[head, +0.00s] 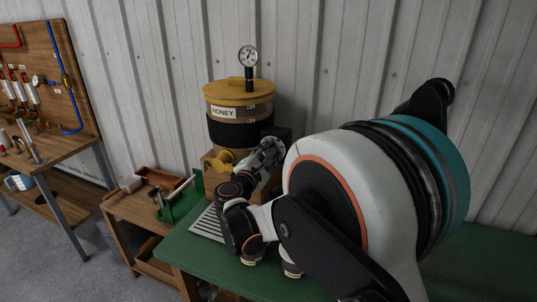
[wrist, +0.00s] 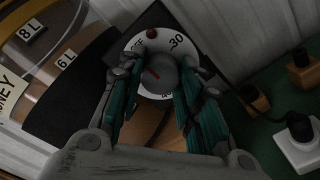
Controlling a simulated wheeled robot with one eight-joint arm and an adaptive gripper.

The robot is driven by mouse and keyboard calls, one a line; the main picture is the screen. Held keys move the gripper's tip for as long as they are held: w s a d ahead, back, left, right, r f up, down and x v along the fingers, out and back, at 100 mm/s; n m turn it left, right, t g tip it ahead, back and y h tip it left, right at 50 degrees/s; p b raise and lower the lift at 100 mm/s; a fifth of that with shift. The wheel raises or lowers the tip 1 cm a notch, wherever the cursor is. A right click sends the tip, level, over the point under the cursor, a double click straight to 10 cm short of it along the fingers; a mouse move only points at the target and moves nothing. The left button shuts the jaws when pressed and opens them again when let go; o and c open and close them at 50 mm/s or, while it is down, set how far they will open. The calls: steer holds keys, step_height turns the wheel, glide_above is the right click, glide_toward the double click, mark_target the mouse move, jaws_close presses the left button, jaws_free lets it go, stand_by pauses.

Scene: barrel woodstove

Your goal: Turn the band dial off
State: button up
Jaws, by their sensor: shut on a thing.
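The honey barrel (head: 225,97) has a yellow lid and a black band (head: 225,130) around its middle. In the wrist view the band (wrist: 62,104) carries a dial with a white face (wrist: 176,29), marked OFF, 30 and 40. A red dot sits at the face's top. The round grey knob (wrist: 160,74) has a red pointer line slanting toward the upper left, roughly to the OFF side. My gripper (wrist: 158,90), with teal fingers, is shut on the knob, one finger on each side. In the head view my gripper (head: 268,153) is at the barrel's right side and the dial is hidden.
A gauge (head: 248,57) stands above the lid. The barrel rests on a wooden stand with a yellow tap (head: 222,158) in front. The green bench (head: 185,245) has a slatted grate (head: 207,224). Wooden blocks and a white plug-like part (wrist: 300,140) lie right of the dial.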

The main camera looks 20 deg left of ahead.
steer(key=o, duration=1.1)
steer(key=shift+c, duration=0.2)
steer(key=s+a, duration=0.1)
steer(key=s, duration=1.1)
steer(key=shift+w, duration=0.1)
